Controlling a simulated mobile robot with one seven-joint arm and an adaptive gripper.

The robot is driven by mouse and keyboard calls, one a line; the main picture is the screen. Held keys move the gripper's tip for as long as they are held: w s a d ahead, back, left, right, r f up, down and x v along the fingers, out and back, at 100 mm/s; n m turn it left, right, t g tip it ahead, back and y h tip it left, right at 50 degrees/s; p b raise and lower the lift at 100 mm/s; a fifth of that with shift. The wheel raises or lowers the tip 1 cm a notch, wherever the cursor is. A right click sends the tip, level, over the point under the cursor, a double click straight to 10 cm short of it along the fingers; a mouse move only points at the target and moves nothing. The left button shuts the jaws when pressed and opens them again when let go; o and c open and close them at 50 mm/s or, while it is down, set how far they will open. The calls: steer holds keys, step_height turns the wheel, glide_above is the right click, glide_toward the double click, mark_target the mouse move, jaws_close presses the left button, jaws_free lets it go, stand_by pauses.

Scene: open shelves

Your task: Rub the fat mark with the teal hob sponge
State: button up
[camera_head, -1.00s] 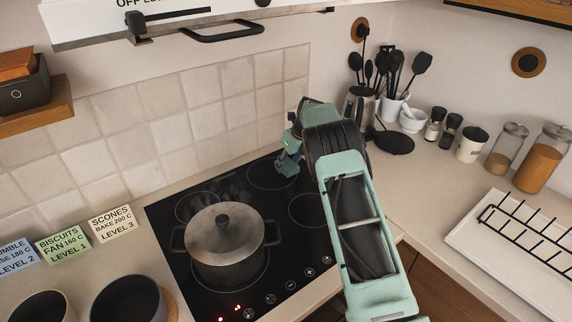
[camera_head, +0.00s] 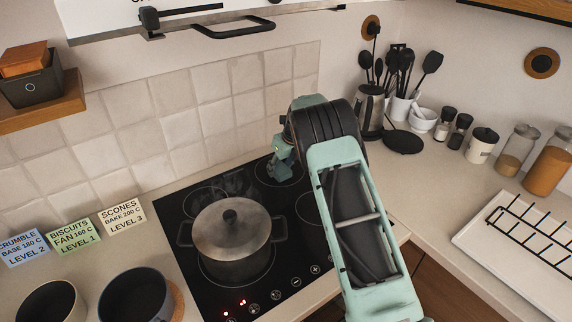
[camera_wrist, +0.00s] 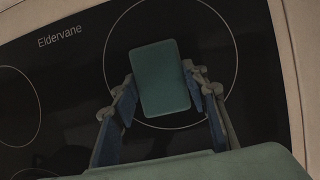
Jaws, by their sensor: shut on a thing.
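My gripper (camera_wrist: 160,90) is shut on the teal sponge (camera_wrist: 164,72), with a finger on each side of it. In the wrist view the sponge lies over a ring of the black hob (camera_wrist: 60,90); I cannot tell whether it touches the glass. In the head view my gripper (camera_head: 282,162) is low over the back right ring, and the sponge cannot be made out there. A faint pale haze (camera_head: 234,183) shows behind the pot; I cannot tell whether it is the fat mark or steam.
A lidded pot (camera_head: 232,238) stands on the front left ring of the hob, near my gripper. The tiled wall (camera_head: 215,115) is close behind. A kettle (camera_head: 371,108) and utensils are at the back right.

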steer(key=shift+s+a+f, duration=0.3)
steer(key=shift+s+a, duration=0.1)
steer(key=shift+s, duration=0.05)
steer(key=r+p, duration=0.1)
steer(key=r, duration=0.1)
steer(key=r+p, duration=0.2)
steer(key=shift+w+r, duration=0.2)
steer(key=shift+r, duration=0.05)
steer(key=shift+w+r, duration=0.1)
steer(key=shift+r, duration=0.85)
steer(key=shift+r, duration=0.1)
steer(key=shift+r, duration=1.4)
